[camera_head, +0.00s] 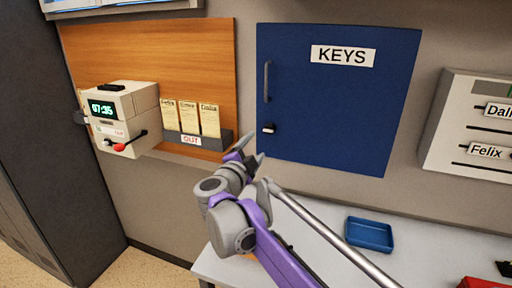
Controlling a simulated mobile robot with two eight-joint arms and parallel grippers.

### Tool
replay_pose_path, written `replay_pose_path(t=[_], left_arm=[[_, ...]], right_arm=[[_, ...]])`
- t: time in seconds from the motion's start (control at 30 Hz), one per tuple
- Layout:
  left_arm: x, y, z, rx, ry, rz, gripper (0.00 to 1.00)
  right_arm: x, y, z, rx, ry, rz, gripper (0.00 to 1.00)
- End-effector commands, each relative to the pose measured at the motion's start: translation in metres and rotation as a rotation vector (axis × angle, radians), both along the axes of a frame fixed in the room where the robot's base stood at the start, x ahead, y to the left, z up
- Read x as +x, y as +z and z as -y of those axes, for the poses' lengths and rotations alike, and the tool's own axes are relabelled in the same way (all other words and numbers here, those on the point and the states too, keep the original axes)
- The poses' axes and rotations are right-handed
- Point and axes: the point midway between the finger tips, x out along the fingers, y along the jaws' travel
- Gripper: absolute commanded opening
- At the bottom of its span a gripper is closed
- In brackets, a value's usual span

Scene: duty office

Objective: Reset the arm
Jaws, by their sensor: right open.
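My right arm reaches in from the lower right, grey and purple. Its right gripper (249,148) is open and empty, with its fingertips in front of the wall between the card rack and the blue key cabinet. Whether the fingers touch anything cannot be told. My left gripper is not in view.
A blue KEYS cabinet (345,110) is shut on the wall. A blue tray (369,234) stands on the white table (325,262). A name board (470,135) hangs at right.

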Motion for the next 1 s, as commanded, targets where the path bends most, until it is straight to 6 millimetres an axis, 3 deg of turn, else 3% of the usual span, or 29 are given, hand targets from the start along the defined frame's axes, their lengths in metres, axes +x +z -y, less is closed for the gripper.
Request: replay_pose_path(t=[0.17,0.33,0.43,0.5,0.57,0.63,0.77,1.0], left_arm=[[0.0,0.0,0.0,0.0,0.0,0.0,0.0],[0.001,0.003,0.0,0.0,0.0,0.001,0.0],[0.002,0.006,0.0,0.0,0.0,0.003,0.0],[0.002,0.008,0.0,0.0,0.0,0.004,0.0],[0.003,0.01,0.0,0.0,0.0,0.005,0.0],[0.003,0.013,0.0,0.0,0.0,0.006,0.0],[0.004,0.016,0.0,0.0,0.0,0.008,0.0],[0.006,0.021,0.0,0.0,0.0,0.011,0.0]], right_arm=[[0.0,0.001,0.001,-0.002,0.003,0.001,0.73],[-0.006,0.015,0.014,-0.077,0.114,0.034,0.73],[-0.023,0.019,0.025,-0.191,0.266,0.04,0.73],[-0.044,0.01,0.032,-0.292,0.388,0.012,0.73],[-0.068,-0.008,0.039,-0.381,0.488,-0.038,0.73],[-0.1,-0.038,0.05,-0.482,0.594,-0.124,0.73],[-0.165,-0.109,0.078,-0.638,0.743,-0.339,0.73],[-0.283,-0.228,0.147,-0.794,0.859,-0.766,0.73]])
